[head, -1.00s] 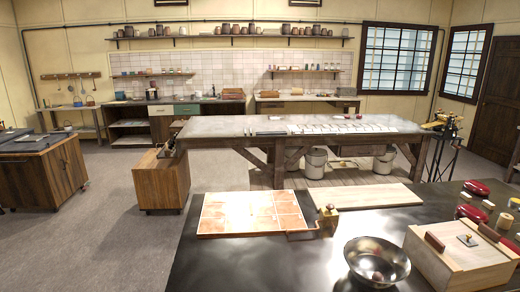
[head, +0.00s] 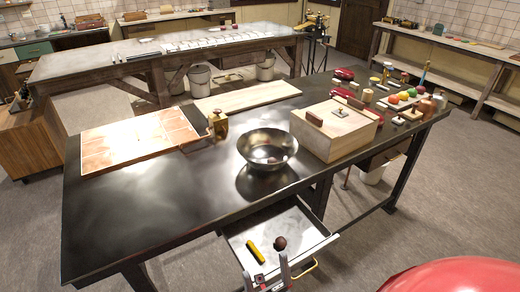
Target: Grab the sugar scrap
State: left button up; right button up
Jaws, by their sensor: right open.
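I cannot tell for sure which piece is the sugar scrap. An open metal drawer (head: 236,240) sticks out under the dark worktop. In it lie a yellow stick-like piece (head: 256,252) and a small dark brown round piece (head: 280,243). My right gripper (head: 267,272) shows at the bottom edge, over the front of the drawer, with its two fingers apart. A small red bit shows between or beside the fingers; whether it is part of the gripper is unclear. The round piece is close past the right-hand fingertip; contact cannot be told. My left gripper is not in view.
On the dark worktop (head: 150,215) stand a metal bowl (head: 268,150), a wooden box (head: 333,133), a tiled board (head: 140,140) and a brass tool (head: 219,124). Small coloured items crowd its far right. A brass handle (head: 303,270) is on the drawer front. A red rounded shape (head: 450,277) fills the lower right.

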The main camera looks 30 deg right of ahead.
aim_at(281, 242)
jog(key=z, duration=1)
